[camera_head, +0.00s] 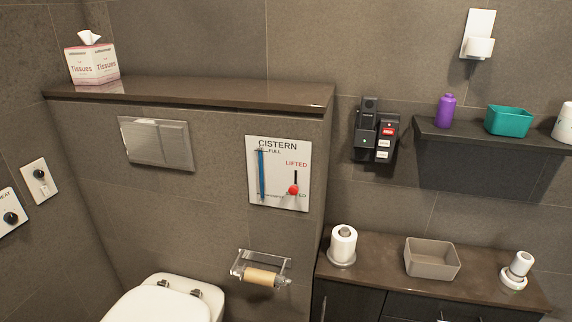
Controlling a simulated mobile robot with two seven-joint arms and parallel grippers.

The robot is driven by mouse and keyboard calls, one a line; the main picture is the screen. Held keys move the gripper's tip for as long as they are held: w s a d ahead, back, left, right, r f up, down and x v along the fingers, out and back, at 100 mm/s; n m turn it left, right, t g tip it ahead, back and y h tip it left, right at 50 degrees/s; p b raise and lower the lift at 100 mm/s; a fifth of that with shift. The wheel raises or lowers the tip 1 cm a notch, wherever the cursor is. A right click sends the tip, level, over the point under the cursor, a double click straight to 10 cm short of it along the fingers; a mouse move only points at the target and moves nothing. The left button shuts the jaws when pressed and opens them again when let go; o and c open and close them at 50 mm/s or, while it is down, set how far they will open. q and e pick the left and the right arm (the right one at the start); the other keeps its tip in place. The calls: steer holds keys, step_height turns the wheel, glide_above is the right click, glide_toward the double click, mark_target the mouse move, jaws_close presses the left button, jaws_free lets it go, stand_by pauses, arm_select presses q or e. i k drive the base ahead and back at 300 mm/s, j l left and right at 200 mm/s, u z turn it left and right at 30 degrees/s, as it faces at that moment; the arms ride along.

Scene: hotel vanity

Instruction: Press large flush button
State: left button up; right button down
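A silver flush plate (155,143) is set in the grey tiled wall of the cistern box, above the toilet. It has two side-by-side sections; the left section (139,141) looks somewhat wider than the right section (175,146). No press of either section can be made out. A white cistern panel (277,173) to its right reads "CISTERN", with a tall blue bar near the "FULL" mark. A red knob (293,189) sits low on its slot, below the word "LIFTED". Neither of my grippers is in view.
A brown ledge (200,92) with a tissue box (91,64) runs above the plate. The toilet (165,300) is below, and a paper holder (262,270) sticks out at its right. A counter and a shelf (480,137) are at right. The wall around the plate is clear.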

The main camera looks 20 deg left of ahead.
mark_target(143, 142)
steer(key=u, duration=1.5)
